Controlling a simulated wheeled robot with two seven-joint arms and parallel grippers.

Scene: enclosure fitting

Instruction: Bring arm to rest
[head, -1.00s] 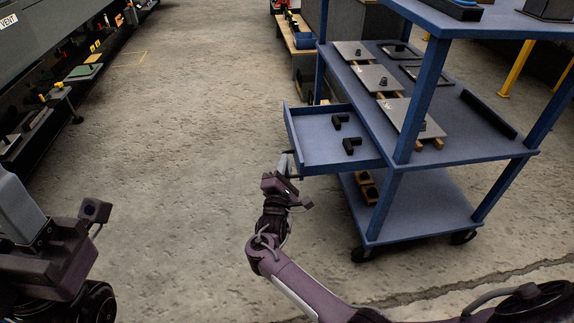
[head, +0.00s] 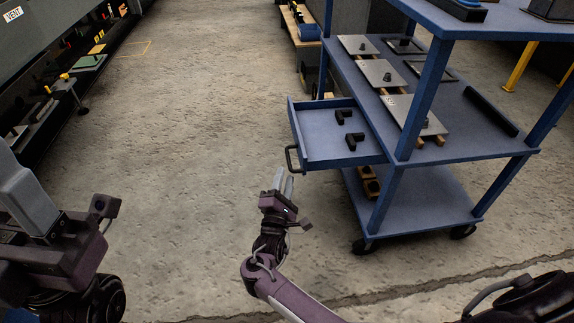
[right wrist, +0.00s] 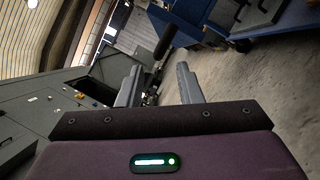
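My right gripper (head: 283,184) is over the floor just in front of the cart's pulled-out drawer. Its two grey fingers stand apart with nothing between them, as the right wrist view (right wrist: 158,84) also shows. The black drawer handle (head: 290,160) is close to the fingertips but clear of them. The blue drawer (head: 318,149) stands open and holds two black angled parts (head: 341,116) (head: 349,141). My left gripper (head: 25,195) is at the left edge with a grey finger showing; its gap is hidden.
The blue cart (head: 500,150) on wheels carries grey plates (head: 382,73) on its middle shelf and small wooden blocks (head: 369,182) below. A dark bench (head: 60,60) runs along the left. The concrete floor between them is free.

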